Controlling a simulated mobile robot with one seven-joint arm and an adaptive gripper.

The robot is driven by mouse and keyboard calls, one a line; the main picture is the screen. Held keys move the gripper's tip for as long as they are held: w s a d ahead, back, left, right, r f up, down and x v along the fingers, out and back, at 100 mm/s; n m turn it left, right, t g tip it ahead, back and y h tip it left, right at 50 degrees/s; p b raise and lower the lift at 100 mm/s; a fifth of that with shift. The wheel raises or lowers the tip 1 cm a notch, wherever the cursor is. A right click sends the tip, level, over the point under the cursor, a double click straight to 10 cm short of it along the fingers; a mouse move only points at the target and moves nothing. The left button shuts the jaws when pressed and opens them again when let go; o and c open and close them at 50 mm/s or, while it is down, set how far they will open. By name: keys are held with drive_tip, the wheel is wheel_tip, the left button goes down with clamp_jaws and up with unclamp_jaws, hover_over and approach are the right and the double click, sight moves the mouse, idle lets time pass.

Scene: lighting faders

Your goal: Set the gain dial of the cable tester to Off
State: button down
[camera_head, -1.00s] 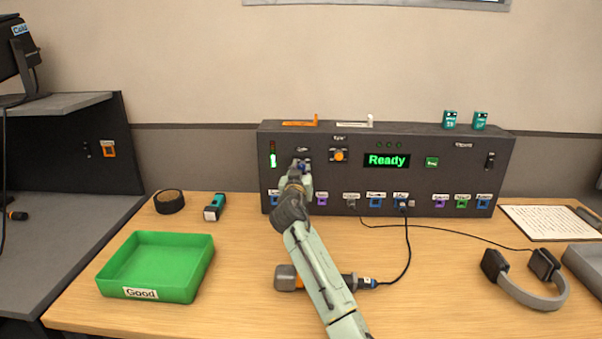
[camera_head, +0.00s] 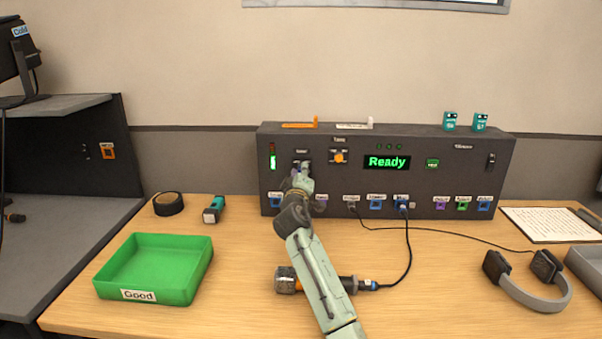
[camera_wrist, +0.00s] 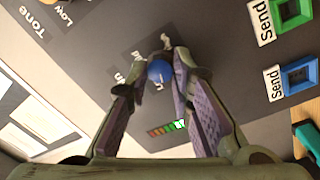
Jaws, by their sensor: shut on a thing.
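The cable tester (camera_head: 340,185) is a dark grey panel box at the back of the table, and its display (camera_head: 387,162) reads "Ready". In the wrist view the gain dial (camera_wrist: 160,71) is a round blue knob between my fingertips. My gripper (camera_wrist: 166,75) is shut on it; the gripper also shows in the head view (camera_head: 302,178), in front of the panel's upper left. There my gripper and wrist mostly hide the dial. The labels around the dial are partly covered by my fingers, so I cannot tell which mark it points to.
An orange tone dial (camera_head: 339,156) sits right of the gain dial, and a lit level meter (camera_head: 272,162) left of it. Coloured sockets line the panel's bottom, with a cable (camera_head: 408,250) plugged in. A green tray (camera_head: 140,283), black tape roll (camera_head: 168,203) and headphones (camera_head: 530,293) lie on the table.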

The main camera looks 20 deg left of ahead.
drive_tip(key=n+y+p, duration=0.1)
drive_tip(key=n+p, duration=0.1)
drive_tip(key=n, duration=1.1)
idle(0.4)
drive_tip(key=c, duration=1.4)
unclamp_jaws()
drive_tip(key=shift+s+d, duration=0.1)
drive_tip(key=v, duration=1.1)
drive_tip(key=shift+s+d, duration=0.25)
drive_tip(key=shift+s, duration=0.1)
